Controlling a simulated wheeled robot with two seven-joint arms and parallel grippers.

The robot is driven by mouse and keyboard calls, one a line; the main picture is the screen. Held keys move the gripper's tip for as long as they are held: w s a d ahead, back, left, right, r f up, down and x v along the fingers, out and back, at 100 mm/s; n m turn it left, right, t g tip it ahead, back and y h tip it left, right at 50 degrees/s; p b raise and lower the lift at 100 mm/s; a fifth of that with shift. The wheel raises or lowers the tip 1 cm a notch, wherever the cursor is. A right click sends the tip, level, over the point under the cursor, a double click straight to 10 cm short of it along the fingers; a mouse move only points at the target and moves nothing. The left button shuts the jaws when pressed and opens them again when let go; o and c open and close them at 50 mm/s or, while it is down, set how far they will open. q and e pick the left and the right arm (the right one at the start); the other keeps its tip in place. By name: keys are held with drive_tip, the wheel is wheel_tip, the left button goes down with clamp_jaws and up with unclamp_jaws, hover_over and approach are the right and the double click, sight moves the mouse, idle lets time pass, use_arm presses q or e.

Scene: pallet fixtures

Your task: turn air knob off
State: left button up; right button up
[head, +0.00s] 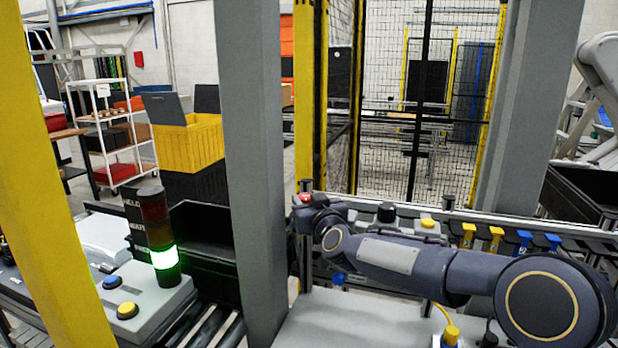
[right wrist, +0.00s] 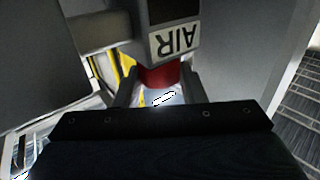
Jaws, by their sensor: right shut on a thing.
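The air knob is red and shows in the right wrist view (right wrist: 160,77), just below a dark box with a white AIR label (right wrist: 175,39) that appears upside down. My right gripper (right wrist: 158,92) has one finger on each side of the knob and is shut on it. In the head view my right arm reaches in from the right, and my right gripper (head: 312,212) is at the post left of the rail, small and partly hidden by the arm. My left gripper is not in view.
A grey post (head: 252,170) stands close left of my right gripper. A lit green signal tower (head: 163,258) stands on a box with blue and yellow buttons. A rail with yellow and blue hooks (head: 497,238) runs behind my right arm. A mesh fence (head: 430,110) stands behind.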

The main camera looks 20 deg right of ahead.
drive_tip(key=m+h+p, duration=0.1)
drive_tip(key=h+p, duration=0.1)
drive_tip(key=m+h+p, duration=0.1)
drive_tip(key=p, duration=0.1)
drive_tip(key=shift+a+r+m+h, duration=0.3)
drive_tip(key=shift+a+r+h, duration=0.05)
drive_tip(key=shift+a+h, duration=0.05)
drive_tip(key=shift+f+m+g+h+p, duration=0.25)
drive_tip(key=shift+m+h+p, duration=0.4)
drive_tip(key=shift+h, duration=0.45)
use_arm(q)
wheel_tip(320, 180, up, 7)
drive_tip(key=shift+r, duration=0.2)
use_arm(e)
drive_tip(key=shift+w+m+g+h, duration=0.1)
drive_tip(key=shift+m+g+h, duration=0.45)
drive_tip(key=shift+m+h, duration=0.6)
drive_tip(key=shift+h, duration=0.45)
drive_tip(key=o, duration=1)
drive_tip(key=shift+f, duration=0.1)
drive_tip(key=shift+a, duration=0.1)
